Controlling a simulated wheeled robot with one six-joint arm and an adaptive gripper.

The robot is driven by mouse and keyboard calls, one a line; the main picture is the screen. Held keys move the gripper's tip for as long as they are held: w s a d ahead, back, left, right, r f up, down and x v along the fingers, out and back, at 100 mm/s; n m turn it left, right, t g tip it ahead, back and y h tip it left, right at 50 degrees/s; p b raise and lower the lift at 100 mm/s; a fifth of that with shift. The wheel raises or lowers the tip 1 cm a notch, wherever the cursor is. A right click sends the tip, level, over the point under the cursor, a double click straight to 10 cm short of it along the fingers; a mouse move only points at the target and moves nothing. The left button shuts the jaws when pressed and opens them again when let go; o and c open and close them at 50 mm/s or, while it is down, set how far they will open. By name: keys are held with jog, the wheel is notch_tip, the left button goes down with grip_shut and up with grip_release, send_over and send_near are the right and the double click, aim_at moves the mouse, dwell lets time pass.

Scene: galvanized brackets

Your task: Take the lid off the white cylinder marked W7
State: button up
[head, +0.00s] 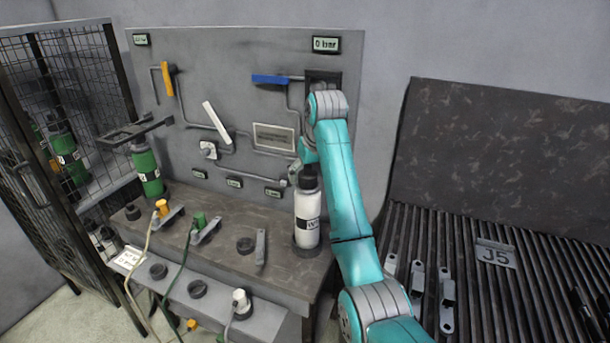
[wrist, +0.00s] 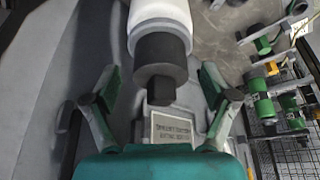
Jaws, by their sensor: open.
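The white cylinder (head: 307,232) stands upright at the right end of the bench, its dark label partly showing a "W". Its black lid (head: 308,180) is on top. In the wrist view the white cylinder (wrist: 160,12) is at the top edge, with the stepped black lid (wrist: 160,52) pointing toward my gripper (wrist: 161,72). My gripper is open, one teal finger on each side of the lid's narrow end, with visible gaps and no clear contact. In the head view my arm hides most of the gripper.
A grey panel (head: 230,60) with pipes, a blue lever (head: 270,79) and gauges rises close behind. A green cylinder (head: 147,172) stands at the bench's left. Several fittings and round holders lie on the bench (head: 215,215). A ribbed surface (head: 500,310) with brackets is at right.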

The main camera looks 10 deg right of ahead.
jog(key=shift+w+f, duration=0.25)
jog(key=shift+f, duration=0.2)
jog(key=c, duration=1.3)
jog(key=shift+o, duration=0.2)
